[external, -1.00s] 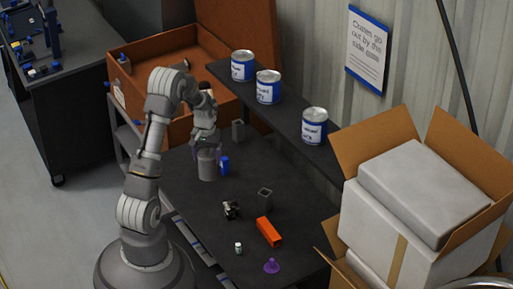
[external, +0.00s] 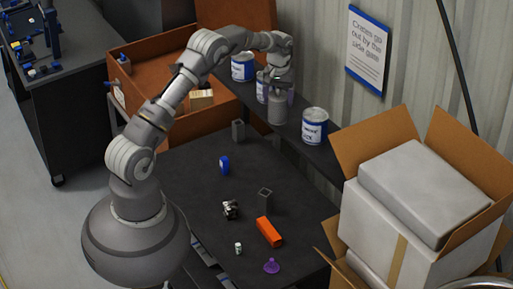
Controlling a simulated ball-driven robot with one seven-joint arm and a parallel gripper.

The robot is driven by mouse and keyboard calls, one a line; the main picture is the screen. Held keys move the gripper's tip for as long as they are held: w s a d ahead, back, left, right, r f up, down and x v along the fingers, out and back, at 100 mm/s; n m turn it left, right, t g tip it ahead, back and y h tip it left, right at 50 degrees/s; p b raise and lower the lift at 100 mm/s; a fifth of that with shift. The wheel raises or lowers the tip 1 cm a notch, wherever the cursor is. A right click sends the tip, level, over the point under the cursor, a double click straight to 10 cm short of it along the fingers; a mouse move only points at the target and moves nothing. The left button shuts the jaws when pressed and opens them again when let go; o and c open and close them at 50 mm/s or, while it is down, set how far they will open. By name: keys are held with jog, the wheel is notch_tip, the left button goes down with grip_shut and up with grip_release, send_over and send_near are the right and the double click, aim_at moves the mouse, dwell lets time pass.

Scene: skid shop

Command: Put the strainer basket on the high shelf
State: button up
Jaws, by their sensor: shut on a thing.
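The strainer basket (external: 278,109) is a grey cylinder that hangs upright below my gripper (external: 278,90). My gripper is shut on it, at the height of the high shelf (external: 291,128). In the picture the basket overlaps the shelf between the middle can (external: 261,88) and the right can (external: 314,126). I cannot tell whether its bottom touches the shelf. My gripper and the basket hide part of the middle can.
A third can (external: 243,67) stands at the shelf's left. Below, the dark bench (external: 190,165) holds a blue item (external: 224,165), an orange block (external: 269,232), a purple funnel (external: 271,266) and several small parts. An open cardboard box (external: 373,144) stands at right.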

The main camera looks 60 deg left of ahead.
jog(key=w+f+p, duration=0.1)
jog(key=w, duration=0.1)
jog(key=w+a+f+p, duration=0.1)
jog(key=w+p, duration=0.1)
jog(key=w+a+f+p, duration=0.1)
jog(key=w+f, duration=0.1)
jog(key=w, duration=0.1)
jog(key=shift+s, duration=0.1)
jog(key=shift+f, duration=0.1)
jog(key=o, duration=1.1)
